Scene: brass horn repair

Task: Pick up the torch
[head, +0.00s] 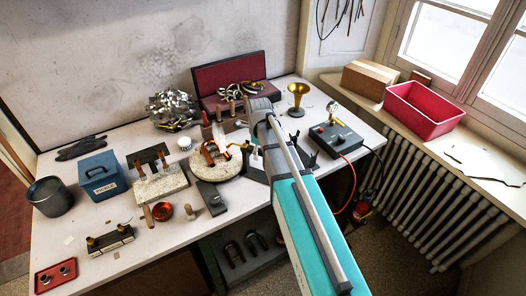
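I cannot pick out the torch for certain. A thin brass-coloured bent piece (241,147) shows at the right edge of the round pale board (232,168), just left of my arm, and may be part of it. An orange-red hose (352,188) runs from the bench's right side down towards the floor; its upper end is not clear. My arm reaches from the bottom right up over the bench and covers the area right of the round board.
A dark box with a gauge (336,137) and a brass bell (297,98) stand right of my arm. An open red-lined case (230,80) is behind. A blue box (101,175), a dark pot (50,196) and a red tray (56,276) are at left.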

